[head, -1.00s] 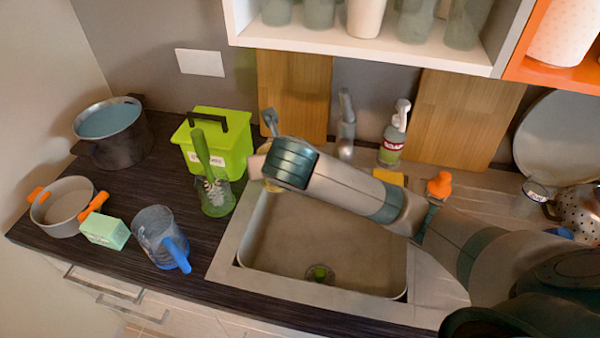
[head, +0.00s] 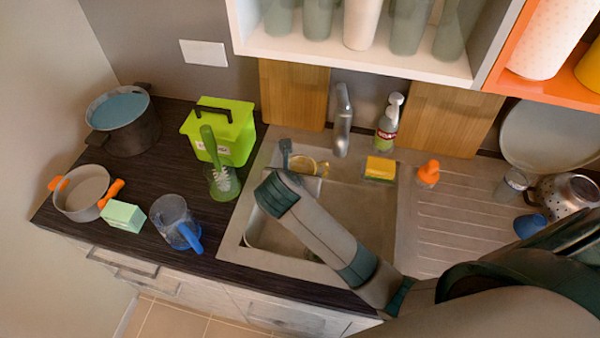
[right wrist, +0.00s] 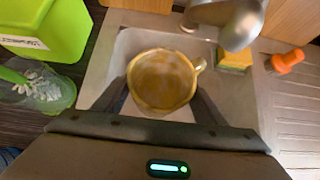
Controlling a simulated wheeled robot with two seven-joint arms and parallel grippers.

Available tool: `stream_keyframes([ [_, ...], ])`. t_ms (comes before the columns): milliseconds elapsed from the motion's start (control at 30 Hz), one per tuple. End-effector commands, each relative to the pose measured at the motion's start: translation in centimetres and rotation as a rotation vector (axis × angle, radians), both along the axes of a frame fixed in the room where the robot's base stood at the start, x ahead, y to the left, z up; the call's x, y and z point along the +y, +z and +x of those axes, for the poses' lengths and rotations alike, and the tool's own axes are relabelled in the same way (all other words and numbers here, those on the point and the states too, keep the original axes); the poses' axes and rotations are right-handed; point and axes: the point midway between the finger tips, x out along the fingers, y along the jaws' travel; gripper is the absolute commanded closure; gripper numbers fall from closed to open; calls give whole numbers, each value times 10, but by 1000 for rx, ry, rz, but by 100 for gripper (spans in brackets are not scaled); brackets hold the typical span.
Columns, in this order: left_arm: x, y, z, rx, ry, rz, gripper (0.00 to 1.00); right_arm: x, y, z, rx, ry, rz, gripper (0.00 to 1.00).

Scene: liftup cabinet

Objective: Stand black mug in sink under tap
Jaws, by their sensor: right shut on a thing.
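An amber-yellow mug (right wrist: 162,80) is between the fingers of my right gripper (right wrist: 160,92), which is shut on it. Its open top faces the wrist camera, and its handle points right. No black mug shows. In the head view the mug (head: 308,165) is partly hidden by my wrist, over the back left of the metal sink (head: 372,205). The grey tap (head: 342,120) stands behind it. In the right wrist view the tap (right wrist: 240,22) is just beyond the mug, up and right. I cannot tell whether the mug touches the sink floor. My left gripper is not in view.
A green caddy (head: 222,130), a brush in a holder (head: 222,182) and a clear blue-handled jug (head: 172,222) stand left of the sink. A sponge (head: 379,169), an orange-topped bottle (head: 428,174) and a soap bottle (head: 388,128) are right of the tap. A shelf overhangs above.

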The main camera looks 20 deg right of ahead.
Motion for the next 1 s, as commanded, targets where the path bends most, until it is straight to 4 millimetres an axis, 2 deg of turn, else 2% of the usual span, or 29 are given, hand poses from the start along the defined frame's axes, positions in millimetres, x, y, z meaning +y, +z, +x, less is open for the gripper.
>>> stream_keyframes([
  [233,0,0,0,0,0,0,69,1,0,-1,2,-1,-1,71],
  [433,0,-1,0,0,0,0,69,1,-11,-1,3,-1,-1,71],
  [1000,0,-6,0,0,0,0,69,1,-73,-1,3,0,-1,71],
])
